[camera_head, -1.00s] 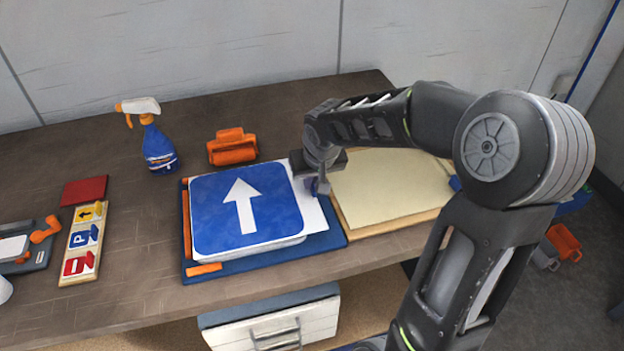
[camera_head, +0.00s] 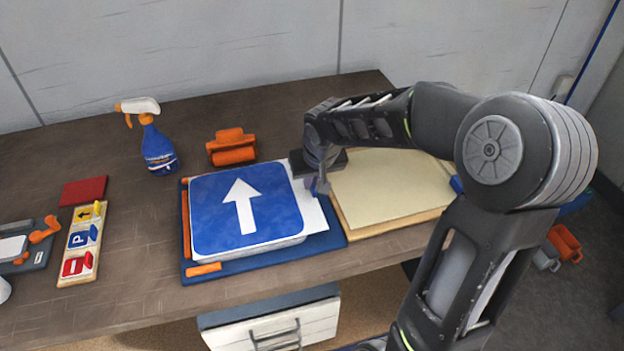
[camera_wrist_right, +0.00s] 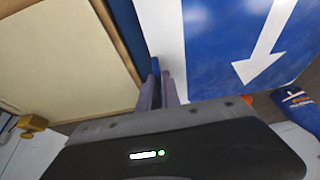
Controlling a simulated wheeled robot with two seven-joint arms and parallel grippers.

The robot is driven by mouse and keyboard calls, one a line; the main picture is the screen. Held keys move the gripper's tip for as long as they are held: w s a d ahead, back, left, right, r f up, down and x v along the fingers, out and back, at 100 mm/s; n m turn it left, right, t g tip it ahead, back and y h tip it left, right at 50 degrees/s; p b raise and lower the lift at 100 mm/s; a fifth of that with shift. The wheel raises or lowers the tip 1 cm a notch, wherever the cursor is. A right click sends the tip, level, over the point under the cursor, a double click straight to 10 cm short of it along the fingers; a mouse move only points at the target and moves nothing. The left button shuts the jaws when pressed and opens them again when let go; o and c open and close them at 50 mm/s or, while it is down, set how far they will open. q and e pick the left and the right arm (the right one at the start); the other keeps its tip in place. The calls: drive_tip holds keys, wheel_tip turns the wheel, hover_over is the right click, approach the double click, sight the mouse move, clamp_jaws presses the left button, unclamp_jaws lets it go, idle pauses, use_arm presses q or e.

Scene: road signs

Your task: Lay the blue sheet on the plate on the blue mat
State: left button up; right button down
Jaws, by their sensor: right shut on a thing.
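The blue sheet (camera_head: 270,210) with a white arrow lies over the pale plate (camera_head: 262,251) on the blue mat (camera_head: 315,242). A white strip (camera_head: 312,208) shows along the sheet's right side. My right gripper (camera_head: 321,188) is at the right edge of this strip, low over the mat. In the right wrist view its fingers (camera_wrist_right: 160,82) are close together, shut on a small blue piece (camera_wrist_right: 155,66) at that edge. Whether this piece belongs to the sheet I cannot tell. The sheet looks flat. My left gripper is not in view.
A cream board (camera_head: 390,187) lies right of the mat. A board of small signs (camera_head: 82,243) and a red block (camera_head: 83,191) lie at left. Bare table separates them from the mat.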

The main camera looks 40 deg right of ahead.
drive_tip(key=shift+f+b, duration=0.3)
drive_tip(key=shift+b, duration=0.35)
idle(0.8)
idle(0.3)
drive_tip(key=c, duration=1.5)
unclamp_jaws()
drive_tip(key=shift+o, duration=0.5)
drive_tip(key=o, duration=0.6)
drive_tip(key=shift+c, duration=0.2)
drive_tip(key=shift+r, duration=0.1)
drive_tip(key=shift+r+p, duration=2.25)
drive_tip(key=shift+r, duration=1.2)
